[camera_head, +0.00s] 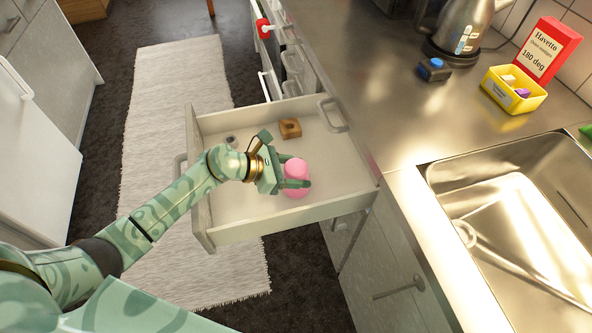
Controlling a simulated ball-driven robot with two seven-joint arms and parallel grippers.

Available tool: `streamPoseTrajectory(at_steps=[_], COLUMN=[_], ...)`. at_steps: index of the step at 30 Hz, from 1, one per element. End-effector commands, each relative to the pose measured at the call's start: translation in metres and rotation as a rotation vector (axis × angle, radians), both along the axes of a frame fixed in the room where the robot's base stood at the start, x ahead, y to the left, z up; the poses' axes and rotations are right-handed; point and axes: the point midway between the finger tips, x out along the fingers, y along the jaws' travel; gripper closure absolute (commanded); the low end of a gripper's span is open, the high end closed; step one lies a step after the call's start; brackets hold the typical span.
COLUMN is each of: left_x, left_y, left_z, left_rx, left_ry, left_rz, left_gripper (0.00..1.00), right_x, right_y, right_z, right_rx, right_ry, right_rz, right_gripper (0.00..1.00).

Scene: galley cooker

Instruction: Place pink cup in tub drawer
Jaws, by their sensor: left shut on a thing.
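The pink cup (297,171) is in the head view, over the open drawer (235,210) near its right front part. My left gripper (296,182) reaches in from the left over the drawer, with its fingers shut on the cup. The cup looks roughly upright. I cannot tell whether its base touches the drawer floor. My right gripper is not in the view.
A wooden block (290,128) with a hole lies at the back of the drawer. The steel counter (390,110) and sink (520,200) are on the right. A yellow tub (513,92), a red box (550,50) and a kettle (462,25) stand on the counter.

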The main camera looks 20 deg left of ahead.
Motion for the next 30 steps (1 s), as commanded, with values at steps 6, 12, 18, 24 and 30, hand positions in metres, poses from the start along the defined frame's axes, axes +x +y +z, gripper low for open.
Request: streamPoseTrajectory(at_steps=[6,12,18,24,30], left_x=[0.0,0.0,-0.013,-0.037,-0.054], left_y=[0.0,0.0,0.019,0.055,0.08], left_z=[-0.001,0.001,0.016,0.039,0.055], left_rx=[0.0,0.0,0.004,0.004,0.002], left_ry=[0.0,0.0,-0.001,0.001,0.001], left_rz=[0.0,0.0,0.001,0.0,0.001], left_gripper=[0.24,0.24,0.24,0.24,0.24], right_x=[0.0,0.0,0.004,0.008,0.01], right_y=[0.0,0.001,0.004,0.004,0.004], right_z=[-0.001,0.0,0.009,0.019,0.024], right_rx=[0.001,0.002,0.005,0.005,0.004], right_ry=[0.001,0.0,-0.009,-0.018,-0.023], right_rz=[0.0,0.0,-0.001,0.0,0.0], right_gripper=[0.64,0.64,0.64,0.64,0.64])
